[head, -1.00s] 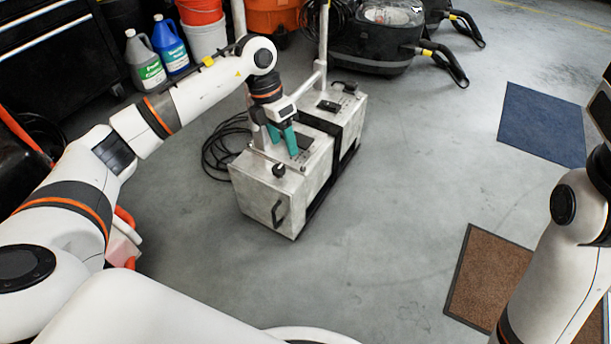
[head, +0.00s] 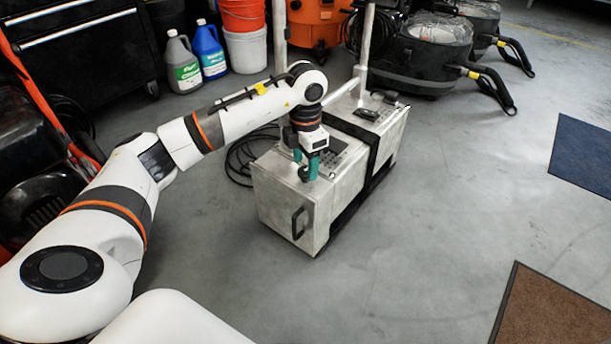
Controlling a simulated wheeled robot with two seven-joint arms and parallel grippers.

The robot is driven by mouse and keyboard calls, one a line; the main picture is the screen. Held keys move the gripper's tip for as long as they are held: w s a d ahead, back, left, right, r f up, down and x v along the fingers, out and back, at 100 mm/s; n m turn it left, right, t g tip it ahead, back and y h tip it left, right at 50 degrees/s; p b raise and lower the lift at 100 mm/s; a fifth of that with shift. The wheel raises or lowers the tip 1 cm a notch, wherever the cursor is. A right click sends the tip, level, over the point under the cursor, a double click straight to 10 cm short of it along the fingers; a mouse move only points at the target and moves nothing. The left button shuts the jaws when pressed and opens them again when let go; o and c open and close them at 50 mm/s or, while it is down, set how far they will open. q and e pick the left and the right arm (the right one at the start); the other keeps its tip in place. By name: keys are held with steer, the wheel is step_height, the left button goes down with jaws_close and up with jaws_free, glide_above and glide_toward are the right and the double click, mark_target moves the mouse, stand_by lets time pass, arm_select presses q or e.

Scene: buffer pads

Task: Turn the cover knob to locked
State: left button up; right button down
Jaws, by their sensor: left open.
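The metal box machine (head: 279,207) stands on the floor in the middle of the head view, with a black strap around it and a handle on its front. A small black knob (head: 303,175) sits on its top near the front left corner. My left gripper (head: 305,168) points down with its teal fingers open at the knob. The fingers partly hide the knob, so I cannot tell whether they touch it or which way it is turned. My right gripper is out of view.
Black cable (head: 240,160) lies coiled on the floor left of the box. Jugs (head: 183,66), buckets and vacuum machines (head: 425,55) stand behind. A blue mat (head: 590,150) and a brown mat (head: 555,315) lie at right, with clear floor between.

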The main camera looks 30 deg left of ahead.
arm_select(q)
steer(key=shift+f+b, duration=0.4)
steer(key=shift+f, duration=0.4)
